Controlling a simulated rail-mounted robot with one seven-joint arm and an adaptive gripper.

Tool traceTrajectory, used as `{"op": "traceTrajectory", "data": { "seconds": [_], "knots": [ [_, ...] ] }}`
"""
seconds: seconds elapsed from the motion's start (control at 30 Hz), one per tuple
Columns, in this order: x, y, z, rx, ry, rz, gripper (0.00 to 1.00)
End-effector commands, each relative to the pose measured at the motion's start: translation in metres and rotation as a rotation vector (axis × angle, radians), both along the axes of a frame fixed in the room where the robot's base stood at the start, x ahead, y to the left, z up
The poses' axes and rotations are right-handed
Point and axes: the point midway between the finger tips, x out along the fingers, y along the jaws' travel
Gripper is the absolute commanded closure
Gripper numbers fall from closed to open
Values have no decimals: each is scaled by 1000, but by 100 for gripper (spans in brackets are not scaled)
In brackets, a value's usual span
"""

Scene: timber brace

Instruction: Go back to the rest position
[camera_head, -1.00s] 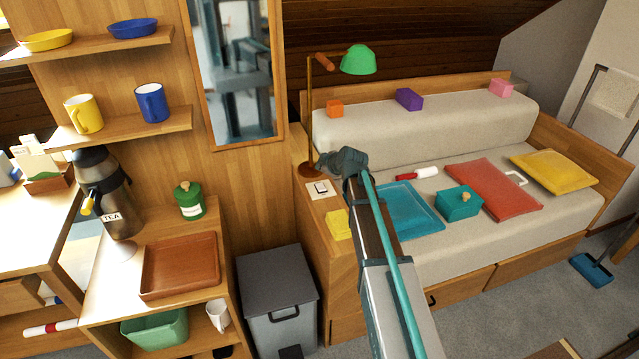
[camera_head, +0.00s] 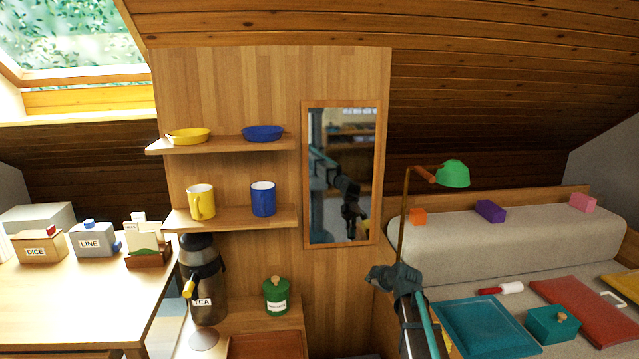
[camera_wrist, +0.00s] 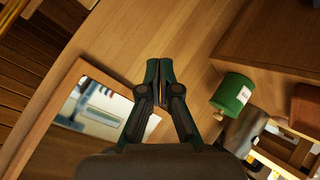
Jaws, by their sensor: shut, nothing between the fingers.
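My gripper (camera_wrist: 159,75) points at the wooden wall panel in the wrist view, with its two fingers together and nothing between them. In the head view my gripper (camera_head: 380,277) is at the end of my arm, in front of the panel, below and right of the mirror. My arm's own links partly hide it there, so its fingers are hard to make out. The mirror (camera_head: 341,175) shows a reflection of my arm. In the wrist view the mirror (camera_wrist: 95,110) lies left of my fingers, and the green canister (camera_wrist: 233,92) lies to their right.
A desk lamp (camera_head: 452,174) stands close behind my gripper on the right. Shelves (camera_head: 228,218) with mugs and dishes are on the left, above the TEA dispenser (camera_head: 203,280) and the green canister (camera_head: 276,296).

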Motion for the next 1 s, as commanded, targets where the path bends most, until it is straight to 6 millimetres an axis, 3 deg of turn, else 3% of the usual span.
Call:
{"op": "traceTrajectory", "data": {
  "seconds": [0.27, 0.47, 0.57, 0.7, 1.0],
  "knots": [
    [-55, 9, -61, 95, 186, -97, 100],
    [-107, 15, -110, 166, 353, -212, 100],
    [-148, 17, -142, 203, 468, -305, 100],
    [-221, 17, -189, 248, 654, -499, 100],
    [-339, 7, -243, 261, 891, -882, 100]
  ]
}}
